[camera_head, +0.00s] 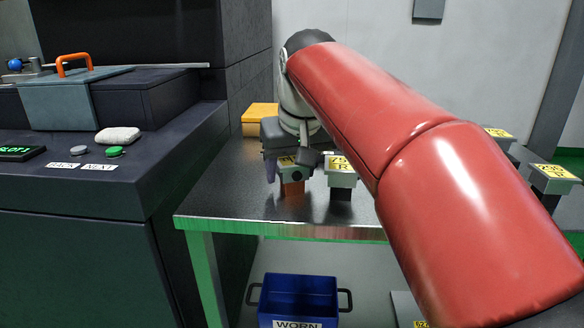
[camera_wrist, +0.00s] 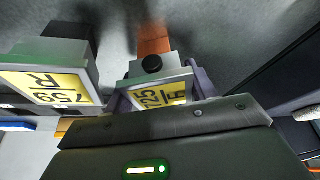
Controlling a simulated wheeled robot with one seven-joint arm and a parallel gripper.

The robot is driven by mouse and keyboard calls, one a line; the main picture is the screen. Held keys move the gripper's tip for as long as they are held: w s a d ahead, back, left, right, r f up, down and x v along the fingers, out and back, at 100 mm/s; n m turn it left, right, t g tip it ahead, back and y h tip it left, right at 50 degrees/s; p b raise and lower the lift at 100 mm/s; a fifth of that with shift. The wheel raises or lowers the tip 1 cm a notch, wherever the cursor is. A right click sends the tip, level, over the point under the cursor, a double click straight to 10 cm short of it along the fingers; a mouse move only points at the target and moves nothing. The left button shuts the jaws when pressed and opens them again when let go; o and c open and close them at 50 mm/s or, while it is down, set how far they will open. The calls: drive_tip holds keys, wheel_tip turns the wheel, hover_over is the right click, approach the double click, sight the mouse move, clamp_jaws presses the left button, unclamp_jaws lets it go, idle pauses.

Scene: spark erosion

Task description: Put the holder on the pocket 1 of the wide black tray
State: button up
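A grey holder (camera_head: 289,172) with a yellow label and a copper-coloured block below it is upright at my gripper, over the metal table. In the wrist view this holder (camera_wrist: 158,82) shows a label that seems to read 725 R and a black round knob. My gripper (camera_head: 290,167) has its purple fingers on either side of it; in the wrist view the fingers (camera_wrist: 158,92) lie close along both sides. Whether they press on it is unclear. Whether the block touches the table is also unclear. I cannot make out the wide black tray or its pocket 1.
A second holder (camera_head: 341,172), labelled 759 R, with a dark block, stands close on the right. More holders (camera_head: 553,179) are at the far right. A yellow-orange box (camera_head: 260,117) is behind. A dark machine bench (camera_head: 120,185) borders the table on the left. A blue WORN bin (camera_head: 298,295) is below.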

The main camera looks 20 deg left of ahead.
drive_tip(key=shift+o, duration=0.9)
drive_tip(key=shift+r, duration=0.25)
drive_tip(key=p+v, duration=0.3)
drive_tip(key=v, duration=0.8)
drive_tip(key=shift+r, duration=0.35)
drive_tip(key=shift+s+d, duration=0.1)
drive_tip(key=shift+d, duration=0.05)
